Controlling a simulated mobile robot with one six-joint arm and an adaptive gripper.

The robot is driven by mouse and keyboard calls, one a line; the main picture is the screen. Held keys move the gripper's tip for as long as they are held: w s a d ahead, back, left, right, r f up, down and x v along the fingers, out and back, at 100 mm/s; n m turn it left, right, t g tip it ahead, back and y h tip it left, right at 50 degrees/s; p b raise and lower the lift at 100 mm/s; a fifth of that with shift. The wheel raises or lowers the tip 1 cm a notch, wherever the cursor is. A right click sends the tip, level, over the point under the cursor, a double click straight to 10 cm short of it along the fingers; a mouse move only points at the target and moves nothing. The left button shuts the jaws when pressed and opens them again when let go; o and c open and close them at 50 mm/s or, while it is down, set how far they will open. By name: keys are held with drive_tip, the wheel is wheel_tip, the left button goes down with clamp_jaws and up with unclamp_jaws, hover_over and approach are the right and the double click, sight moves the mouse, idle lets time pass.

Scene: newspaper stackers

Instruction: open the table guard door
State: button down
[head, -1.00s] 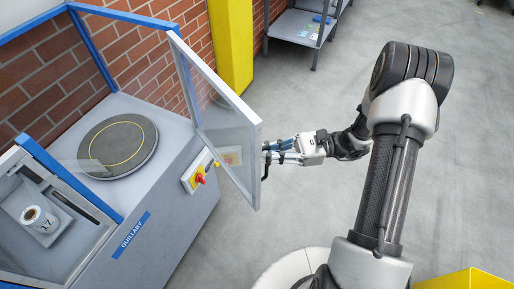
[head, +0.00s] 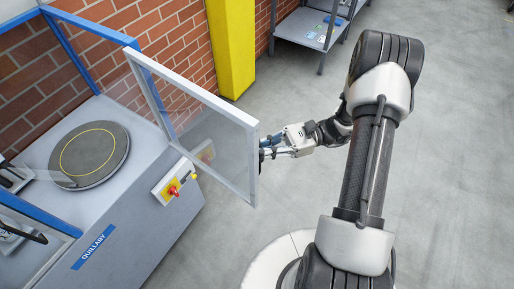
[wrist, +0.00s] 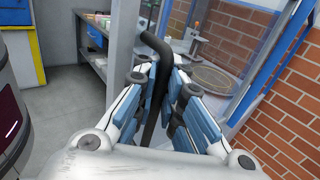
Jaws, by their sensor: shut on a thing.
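The table guard door (head: 205,115) is a clear panel in a light grey frame. It stands swung out from the blue-framed guard of the grey machine table (head: 130,185). My gripper (head: 268,147) is at the door's outer edge in the head view, its fingertips partly hidden behind the frame. In the wrist view my gripper (wrist: 160,98) is shut on the black door handle (wrist: 152,42), which runs between the blue finger pads. A round black turntable (head: 90,152) with a yellow ring sits on the table behind the open side.
A control box (head: 172,187) with a red and yellow knob is on the table's front. A yellow column (head: 230,45) stands by the brick wall. A grey shelf (head: 305,35) is at the back. The floor right of my arm is clear.

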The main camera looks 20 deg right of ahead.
drive_tip(key=shift+s+f, duration=0.1)
drive_tip(key=shift+s, duration=0.05)
drive_tip(key=c, duration=1.7)
unclamp_jaws()
drive_tip(key=shift+d, duration=0.1)
drive_tip(key=shift+d, duration=0.1)
drive_tip(key=d, duration=1.1)
drive_tip(key=shift+s+d, duration=0.1)
drive_tip(key=shift+d, duration=0.3)
